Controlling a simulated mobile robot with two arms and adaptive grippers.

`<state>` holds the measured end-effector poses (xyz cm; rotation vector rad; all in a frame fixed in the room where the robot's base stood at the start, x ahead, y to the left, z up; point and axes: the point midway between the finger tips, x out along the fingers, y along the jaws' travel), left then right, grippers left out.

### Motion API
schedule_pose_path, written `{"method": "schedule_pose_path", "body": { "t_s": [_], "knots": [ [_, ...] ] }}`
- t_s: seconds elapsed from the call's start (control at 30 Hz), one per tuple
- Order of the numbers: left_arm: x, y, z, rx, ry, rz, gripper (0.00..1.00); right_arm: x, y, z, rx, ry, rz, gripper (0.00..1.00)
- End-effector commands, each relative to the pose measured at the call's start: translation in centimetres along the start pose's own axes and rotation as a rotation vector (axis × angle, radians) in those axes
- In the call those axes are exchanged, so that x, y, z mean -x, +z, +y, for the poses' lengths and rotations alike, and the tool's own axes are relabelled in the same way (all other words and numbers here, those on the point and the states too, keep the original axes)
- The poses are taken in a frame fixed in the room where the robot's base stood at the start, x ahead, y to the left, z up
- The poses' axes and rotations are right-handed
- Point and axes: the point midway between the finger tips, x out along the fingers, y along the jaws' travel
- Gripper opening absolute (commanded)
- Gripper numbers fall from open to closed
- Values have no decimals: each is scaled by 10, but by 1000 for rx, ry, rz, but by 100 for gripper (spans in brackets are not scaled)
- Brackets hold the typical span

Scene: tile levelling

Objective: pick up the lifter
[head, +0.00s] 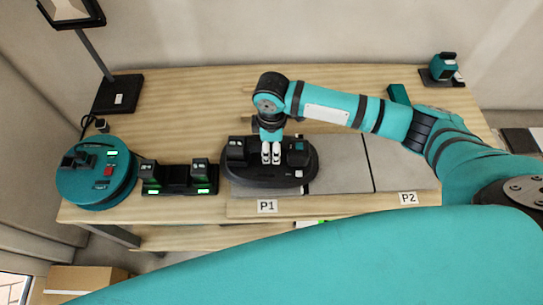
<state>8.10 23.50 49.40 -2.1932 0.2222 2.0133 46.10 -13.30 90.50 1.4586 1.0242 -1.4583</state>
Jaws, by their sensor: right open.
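The lifter, which I take to be the black oval device (262,179), rests on a grey tile at the P1 label. Black blocks stand up at both ends of its top. My right gripper (271,153) points down over the middle of the lifter, its pale fingertips close to the top. It is open. I cannot tell whether the fingers straddle a handle or touch the lifter, as the gripper and wrist hide that part. My left gripper is out of view.
A round teal device (75,187) and a charger (178,190) with green lights stand left of the lifter. Grey tiles (340,160) extend right to P2. A lamp base (118,95) is back left; a small teal tool (443,66) is back right.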

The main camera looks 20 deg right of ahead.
Motion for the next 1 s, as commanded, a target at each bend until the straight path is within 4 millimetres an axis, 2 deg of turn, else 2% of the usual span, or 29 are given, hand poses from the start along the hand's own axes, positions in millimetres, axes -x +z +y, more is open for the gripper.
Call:
{"method": "schedule_pose_path", "body": {
  "t_s": [0.9, 1.0],
  "knots": [
    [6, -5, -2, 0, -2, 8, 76, -4, 0, 0, -1, 0, 1, 50],
    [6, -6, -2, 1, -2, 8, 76, -4, 0, 0, 0, 0, 1, 37]
  ]
}}
